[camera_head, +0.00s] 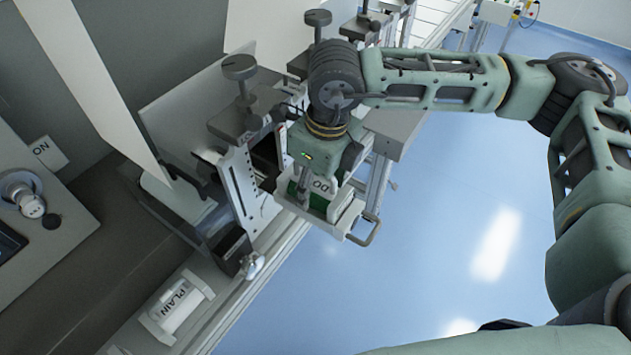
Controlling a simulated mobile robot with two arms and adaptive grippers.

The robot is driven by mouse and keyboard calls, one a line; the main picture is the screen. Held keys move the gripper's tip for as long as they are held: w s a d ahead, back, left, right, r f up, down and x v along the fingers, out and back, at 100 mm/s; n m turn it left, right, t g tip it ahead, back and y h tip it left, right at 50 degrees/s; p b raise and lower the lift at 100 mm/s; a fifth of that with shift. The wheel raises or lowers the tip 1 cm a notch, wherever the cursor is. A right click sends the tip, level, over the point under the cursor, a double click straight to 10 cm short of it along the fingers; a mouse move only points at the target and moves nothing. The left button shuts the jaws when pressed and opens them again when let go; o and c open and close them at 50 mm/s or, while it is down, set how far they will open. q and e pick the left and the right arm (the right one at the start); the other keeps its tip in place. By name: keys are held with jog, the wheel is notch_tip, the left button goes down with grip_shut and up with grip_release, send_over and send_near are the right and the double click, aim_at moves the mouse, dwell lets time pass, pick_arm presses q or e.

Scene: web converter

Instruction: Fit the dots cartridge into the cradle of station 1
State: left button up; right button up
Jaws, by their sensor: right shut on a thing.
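My right gripper (328,180) comes down from above at the station, and its fingertips are partly hidden by its own body. A light grey, tray-like cradle (349,218) with a bar handle (370,231) is around and below the cartridge. I cannot tell whether the cartridge is seated or just above it. Green shows at the cartridge's left side. My left gripper is not in view.
A station frame with a dark knob (239,67) and a vertical scale (241,184) stands close left of my gripper. A white cartridge marked PLAIN (176,307) lies at lower left. More knobbed stations (319,18) stand behind. Blue floor (450,220) at right is clear.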

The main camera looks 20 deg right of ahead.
jog(key=o, duration=1.6)
jog(key=shift+f, duration=0.1)
jog(key=shift+r+p, duration=0.2)
jog(key=shift+p, duration=0.1)
jog(key=shift+r+b, duration=0.3)
jog(key=shift+r, duration=0.05)
jog(key=r, duration=0.3)
jog(key=r+b, duration=0.1)
jog(key=r, duration=0.2)
jog(key=s+r+b, duration=0.1)
jog(key=r, duration=0.2)
jog(key=shift+d+r, duration=0.35)
jog(key=shift+d, duration=0.05)
jog(key=shift+s+r+b, duration=0.1)
jog(key=shift+r+b, duration=0.2)
jog(key=shift+r, duration=0.4)
